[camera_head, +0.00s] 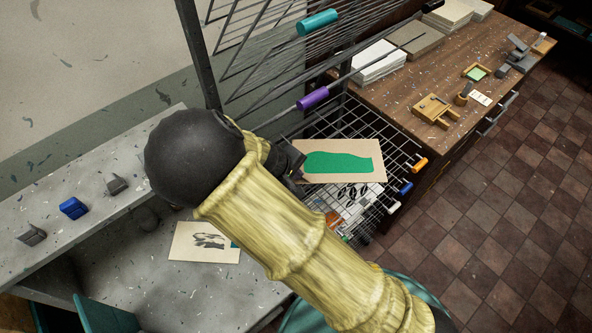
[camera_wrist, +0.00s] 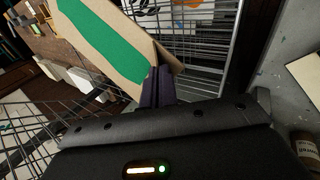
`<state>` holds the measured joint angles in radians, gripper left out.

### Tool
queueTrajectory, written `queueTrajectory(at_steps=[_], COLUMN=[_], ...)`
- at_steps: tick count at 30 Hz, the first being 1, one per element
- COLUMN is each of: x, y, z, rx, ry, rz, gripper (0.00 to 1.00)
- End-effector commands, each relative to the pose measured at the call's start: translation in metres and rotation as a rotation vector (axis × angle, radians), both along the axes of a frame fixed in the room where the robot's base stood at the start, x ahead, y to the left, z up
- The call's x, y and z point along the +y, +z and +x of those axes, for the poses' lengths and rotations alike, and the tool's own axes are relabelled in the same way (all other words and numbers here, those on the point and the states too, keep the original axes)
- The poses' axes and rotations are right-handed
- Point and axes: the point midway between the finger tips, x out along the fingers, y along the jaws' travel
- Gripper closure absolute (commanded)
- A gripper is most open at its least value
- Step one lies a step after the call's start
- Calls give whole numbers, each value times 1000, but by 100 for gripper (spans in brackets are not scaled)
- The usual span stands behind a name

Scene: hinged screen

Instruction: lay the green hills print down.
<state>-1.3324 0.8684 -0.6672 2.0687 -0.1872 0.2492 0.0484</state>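The green hills print (camera_head: 340,163), a tan sheet with a green hill shape, is over a lowered wire shelf (camera_head: 405,157) of the drying rack. My gripper (camera_head: 296,163) is at the print's left edge, partly hidden behind my arm. In the wrist view, the dark fingers of my gripper (camera_wrist: 158,86) are closed together on the edge of the print (camera_wrist: 112,45). The print looks nearly level in the head view. I cannot tell whether its underside touches the wires.
Raised wire shelves with a teal handle (camera_head: 317,22) and a purple handle (camera_head: 313,98) stand tilted above. Other prints lie on lower shelves. A grey-ink print (camera_head: 206,241) lies on the grey counter (camera_head: 185,290). A wooden bench (camera_head: 440,80) holds paper stacks and tools.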

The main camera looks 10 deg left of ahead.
Motion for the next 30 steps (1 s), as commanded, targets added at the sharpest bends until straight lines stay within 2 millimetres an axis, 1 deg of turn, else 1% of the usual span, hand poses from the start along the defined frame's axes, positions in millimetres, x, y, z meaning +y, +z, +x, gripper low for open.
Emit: queueTrajectory(at_steps=[1, 15, 21, 30], x=[0, -5, -3, -1], y=[-6, -42, -48, -47], z=[0, 3, 2, 1], rx=[1, 0, -1, -1], ry=[2, -12, -6, -4], rz=[-1, -1, -1, -1], gripper=[100, 100, 100, 100])
